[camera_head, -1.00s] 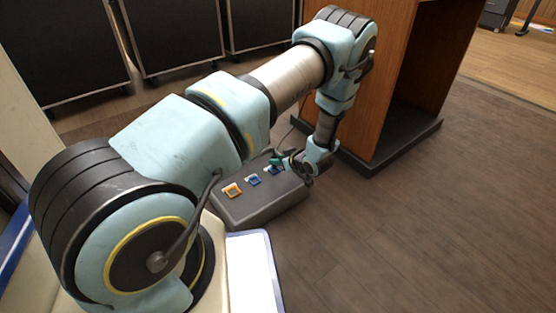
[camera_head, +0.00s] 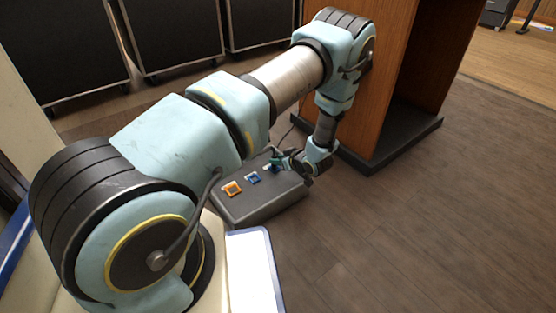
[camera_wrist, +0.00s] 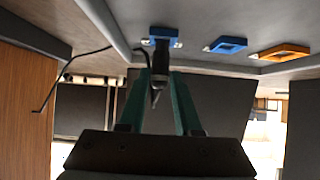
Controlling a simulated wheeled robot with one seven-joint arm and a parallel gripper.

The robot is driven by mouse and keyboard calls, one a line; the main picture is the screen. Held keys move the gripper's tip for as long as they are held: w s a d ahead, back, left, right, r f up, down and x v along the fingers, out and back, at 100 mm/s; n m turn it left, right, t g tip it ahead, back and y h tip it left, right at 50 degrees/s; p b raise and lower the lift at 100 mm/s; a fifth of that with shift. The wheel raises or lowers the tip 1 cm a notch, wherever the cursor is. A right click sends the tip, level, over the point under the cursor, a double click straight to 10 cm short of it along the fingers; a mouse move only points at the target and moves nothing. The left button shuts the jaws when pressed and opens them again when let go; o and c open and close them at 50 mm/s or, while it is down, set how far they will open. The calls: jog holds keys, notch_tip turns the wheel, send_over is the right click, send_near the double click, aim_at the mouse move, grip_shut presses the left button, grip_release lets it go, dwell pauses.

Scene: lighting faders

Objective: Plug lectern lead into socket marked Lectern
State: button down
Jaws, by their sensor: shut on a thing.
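My gripper (camera_head: 277,163) is at the far end of the grey floor box (camera_head: 262,207). In the wrist view, its teal fingers (camera_wrist: 162,78) are shut on a dark plug (camera_wrist: 165,60). The plug points at the blue-framed socket (camera_wrist: 150,41) at the end of the row. Its front overlaps that frame, and I cannot tell how deep it sits. A black lead (camera_wrist: 98,51) shows left of the fingers. Another blue-framed socket (camera_wrist: 226,45) and an orange-framed one (camera_wrist: 282,52) are to the right, both apart from the plug. No socket marking is readable.
A wooden lectern-like cabinet (camera_head: 385,60) with a dark base stands just beyond my gripper. Dark panels (camera_head: 70,50) stand at the back left. The wooden floor (camera_head: 430,220) to the right is clear.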

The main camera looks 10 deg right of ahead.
jog(key=shift+s+f+b, duration=0.1)
jog(key=shift+f+b, duration=0.2)
jog(key=shift+f, duration=0.5)
dwell(1.2)
jog(key=c, duration=0.5)
grip_release()
jog(key=shift+r, duration=0.1)
